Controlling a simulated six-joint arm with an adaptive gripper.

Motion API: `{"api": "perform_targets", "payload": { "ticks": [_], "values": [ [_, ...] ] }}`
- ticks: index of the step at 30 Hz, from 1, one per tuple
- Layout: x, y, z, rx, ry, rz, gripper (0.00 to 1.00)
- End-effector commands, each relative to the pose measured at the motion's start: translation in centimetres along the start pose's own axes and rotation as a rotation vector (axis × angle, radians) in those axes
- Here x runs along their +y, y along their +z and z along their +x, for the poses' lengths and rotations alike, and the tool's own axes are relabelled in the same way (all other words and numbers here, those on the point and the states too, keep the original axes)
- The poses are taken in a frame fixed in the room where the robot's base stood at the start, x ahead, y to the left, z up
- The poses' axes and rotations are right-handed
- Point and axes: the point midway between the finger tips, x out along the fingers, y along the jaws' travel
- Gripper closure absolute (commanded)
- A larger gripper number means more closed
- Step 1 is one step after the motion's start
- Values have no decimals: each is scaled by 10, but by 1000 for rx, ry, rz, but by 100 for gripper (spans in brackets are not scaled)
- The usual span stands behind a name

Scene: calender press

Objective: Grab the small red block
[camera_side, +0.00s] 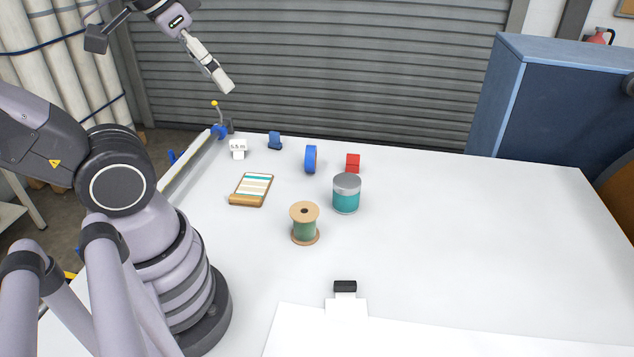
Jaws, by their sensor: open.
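The small red block (353,163) sits on the white table, right of the blue ring and just behind the teal tin. It looks upright and its lower part is partly close to the tin's lid in the picture. My gripper (226,86) is in the air at the upper left, well above the table and away from the block. It is open and nothing shows between its fingers, though they are seen almost edge-on.
A teal tin with a grey lid (346,198) stands in front of the block. The table's right side (500,240) is clear.

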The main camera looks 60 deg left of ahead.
Motion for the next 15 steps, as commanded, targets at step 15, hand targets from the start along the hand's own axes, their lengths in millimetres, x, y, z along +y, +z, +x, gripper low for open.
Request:
{"api": "perform_targets", "payload": {
  "ticks": [15],
  "values": [
    [-39,-188,68,-217,262,149,40]
  ]
}}
